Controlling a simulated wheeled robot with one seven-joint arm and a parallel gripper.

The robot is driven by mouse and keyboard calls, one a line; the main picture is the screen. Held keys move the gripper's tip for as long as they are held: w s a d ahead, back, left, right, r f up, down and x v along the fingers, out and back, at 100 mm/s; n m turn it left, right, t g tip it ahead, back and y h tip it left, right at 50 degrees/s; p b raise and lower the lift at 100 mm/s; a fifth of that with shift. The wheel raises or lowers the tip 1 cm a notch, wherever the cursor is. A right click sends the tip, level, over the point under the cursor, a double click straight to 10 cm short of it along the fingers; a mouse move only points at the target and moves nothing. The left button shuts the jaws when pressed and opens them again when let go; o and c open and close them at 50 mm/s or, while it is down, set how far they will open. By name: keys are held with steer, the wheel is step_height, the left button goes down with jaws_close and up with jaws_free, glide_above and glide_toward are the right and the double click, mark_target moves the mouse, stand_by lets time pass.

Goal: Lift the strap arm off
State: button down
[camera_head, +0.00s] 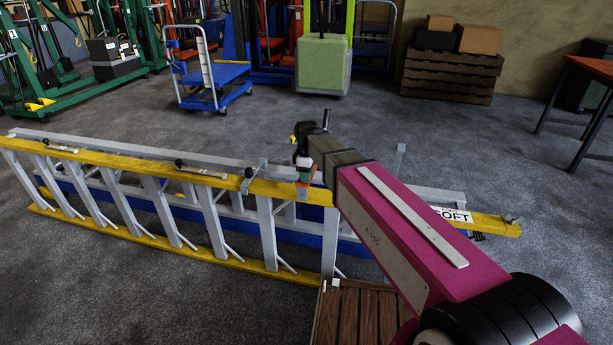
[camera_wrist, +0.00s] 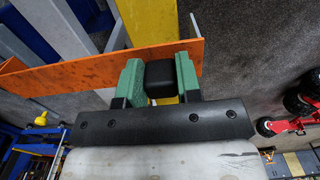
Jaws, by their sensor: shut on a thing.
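The strap arm (camera_wrist: 95,70) is a flat orange bar that crosses the wrist view just beyond my fingers, bent at its left end. A dark block (camera_wrist: 160,80), seemingly its grip, sits between the green fingers of my gripper (camera_wrist: 160,84), which is shut on it. In the head view my gripper (camera_head: 305,165) is at the yellow rail of the ladder (camera_head: 130,160), which lies on its side. Only a small orange patch shows there, and my arm hides much of that spot. I cannot tell whether the strap arm still touches the ladder.
A grey bracket (camera_head: 253,177) stands on the rail left of my gripper. A wooden slatted surface (camera_head: 355,315) is below my arm. The grey floor between is clear.

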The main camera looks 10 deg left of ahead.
steer(key=w+r+g, duration=0.5)
steer(key=w+r, duration=0.1)
steer(key=r, duration=0.4)
steer(key=shift+w+d+g+y, duration=0.15)
steer(key=shift+d+g+y, duration=0.05)
steer(key=shift+g+y, duration=0.1)
